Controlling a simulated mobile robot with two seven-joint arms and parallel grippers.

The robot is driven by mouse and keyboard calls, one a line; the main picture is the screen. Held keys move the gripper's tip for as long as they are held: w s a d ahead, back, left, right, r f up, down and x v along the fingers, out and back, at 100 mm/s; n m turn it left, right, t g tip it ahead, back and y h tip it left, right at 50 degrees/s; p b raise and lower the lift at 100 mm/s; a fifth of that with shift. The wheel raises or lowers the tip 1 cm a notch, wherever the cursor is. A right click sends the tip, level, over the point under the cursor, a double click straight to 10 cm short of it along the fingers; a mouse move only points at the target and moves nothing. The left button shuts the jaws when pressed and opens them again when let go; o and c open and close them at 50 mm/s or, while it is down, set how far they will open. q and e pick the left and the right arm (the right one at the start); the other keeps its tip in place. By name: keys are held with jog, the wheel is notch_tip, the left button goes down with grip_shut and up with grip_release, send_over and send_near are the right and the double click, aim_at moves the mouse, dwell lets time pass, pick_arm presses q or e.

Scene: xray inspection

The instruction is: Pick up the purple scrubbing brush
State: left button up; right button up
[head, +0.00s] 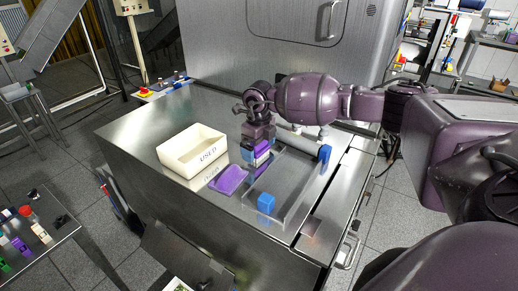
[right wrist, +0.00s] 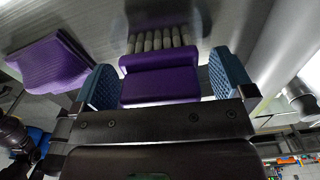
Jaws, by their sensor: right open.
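The purple scrubbing brush (right wrist: 160,84) lies between the two blue fingertip pads of my right gripper (right wrist: 165,85) in the right wrist view. Its row of pale bristles points away from the palm. The jaws are open, with a narrow gap visible on the right side of the brush. In the head view my right gripper (head: 256,160) is low over the steel counter, and the brush (head: 262,154) shows partly between its fingers. My left gripper is not in view.
A cream bin marked USED (head: 192,150) stands left of the gripper. A flat purple item (head: 229,180) lies in front of it and also shows in the wrist view (right wrist: 48,62).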

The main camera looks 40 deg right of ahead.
jog(key=shift+c, duration=0.3)
jog(key=c, duration=0.9)
jog(key=shift+r, duration=0.2)
notch_tip(320, 180, up, 20)
jog(key=shift+f, duration=0.1)
